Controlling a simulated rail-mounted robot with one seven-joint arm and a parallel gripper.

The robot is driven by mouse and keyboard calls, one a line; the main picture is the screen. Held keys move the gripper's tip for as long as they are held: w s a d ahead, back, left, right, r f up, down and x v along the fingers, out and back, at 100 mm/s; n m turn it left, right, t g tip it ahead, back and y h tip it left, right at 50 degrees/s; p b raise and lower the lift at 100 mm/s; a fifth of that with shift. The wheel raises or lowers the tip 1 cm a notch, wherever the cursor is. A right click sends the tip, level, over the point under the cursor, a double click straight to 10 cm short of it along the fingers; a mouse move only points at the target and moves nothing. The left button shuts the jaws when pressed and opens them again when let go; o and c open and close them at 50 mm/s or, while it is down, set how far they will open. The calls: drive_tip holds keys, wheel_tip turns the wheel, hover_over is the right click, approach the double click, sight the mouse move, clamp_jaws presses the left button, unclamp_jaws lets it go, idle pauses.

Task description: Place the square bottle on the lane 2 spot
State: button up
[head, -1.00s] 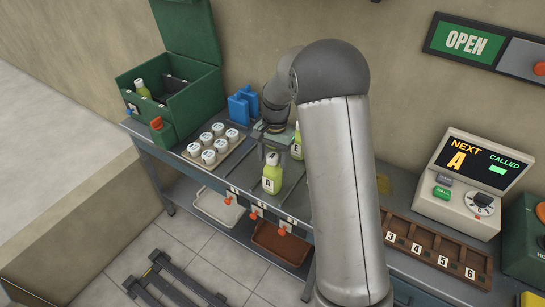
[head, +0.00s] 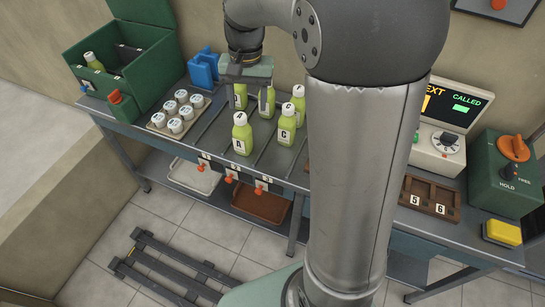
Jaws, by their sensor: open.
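Several green bottles with white caps stand upright on the bench lanes. Bottle A (head: 242,134) is at the front, bottle C (head: 286,127) is to its right, and others stand behind, including one at the right (head: 298,101). I cannot tell which bottle is the square one. My gripper (head: 250,84) is open at the back of the lanes, over or beside two rear bottles (head: 266,103); contact is unclear. The lane 2 tag (head: 234,171) is on the front edge, between the other lane tags. Another green bottle (head: 93,62) is in the open green box.
The green box (head: 125,75), a tray of white-capped jars (head: 165,129) and a blue holder (head: 204,68) are on the left. A numbered wooden rack (head: 432,195), display console (head: 447,120) and green HOLD box (head: 505,165) are on the right. My arm hides the middle right bench.

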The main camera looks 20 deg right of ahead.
drive_tip(key=s+f+n, duration=0.2)
drive_tip(key=s, duration=0.8)
drive_tip(key=s+f+n+t, duration=0.1)
drive_tip(key=s+f+n, duration=0.1)
drive_tip(key=s, duration=0.9)
drive_tip(key=shift+s+a+f+n+h, duration=0.15)
drive_tip(key=shift+a+f+n+h, duration=0.15)
drive_tip(key=shift+n, duration=0.4)
drive_tip(key=shift+c, duration=0.3)
